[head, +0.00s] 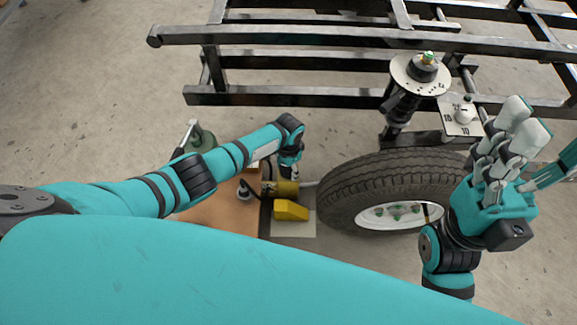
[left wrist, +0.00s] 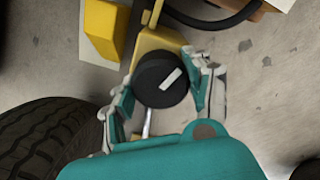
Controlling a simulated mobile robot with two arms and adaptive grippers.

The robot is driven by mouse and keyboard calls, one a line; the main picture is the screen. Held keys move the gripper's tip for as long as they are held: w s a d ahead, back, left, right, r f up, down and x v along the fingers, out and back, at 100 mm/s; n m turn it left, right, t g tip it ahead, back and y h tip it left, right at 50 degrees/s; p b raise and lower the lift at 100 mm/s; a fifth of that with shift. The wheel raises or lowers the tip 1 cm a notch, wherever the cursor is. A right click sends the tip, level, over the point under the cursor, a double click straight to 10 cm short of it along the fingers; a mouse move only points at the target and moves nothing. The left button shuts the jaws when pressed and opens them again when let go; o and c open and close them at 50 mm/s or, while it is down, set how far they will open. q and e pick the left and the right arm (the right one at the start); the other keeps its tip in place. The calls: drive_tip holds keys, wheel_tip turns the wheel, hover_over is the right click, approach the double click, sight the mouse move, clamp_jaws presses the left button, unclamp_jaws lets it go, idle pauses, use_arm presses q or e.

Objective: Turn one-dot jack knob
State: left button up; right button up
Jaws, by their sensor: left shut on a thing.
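A black round knob (left wrist: 165,79) with a white bar mark sits on a yellow jack body (left wrist: 158,42) in the left wrist view. I cannot make out any dot on it. My left gripper (left wrist: 163,82) has its fingers on either side of the knob, closed on it. In the head view my left gripper (head: 289,168) reaches down over the yellow jack (head: 285,188) beside the tyre, and the knob is hidden there. My right gripper (head: 508,135) is raised at the right, its fingers apart and nothing visible between them.
An orange-brown board (head: 225,218) is at the left. A black steel frame (head: 300,97) with a spring unit (head: 420,75) and a dial plate (head: 452,127) stands behind.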

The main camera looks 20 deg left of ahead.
use_arm(q)
drive_tip(key=shift+m, duration=0.5)
drive_tip(key=o, duration=1.2)
wheel_tip(320, 180, up, 12)
drive_tip(key=shift+r, duration=0.1)
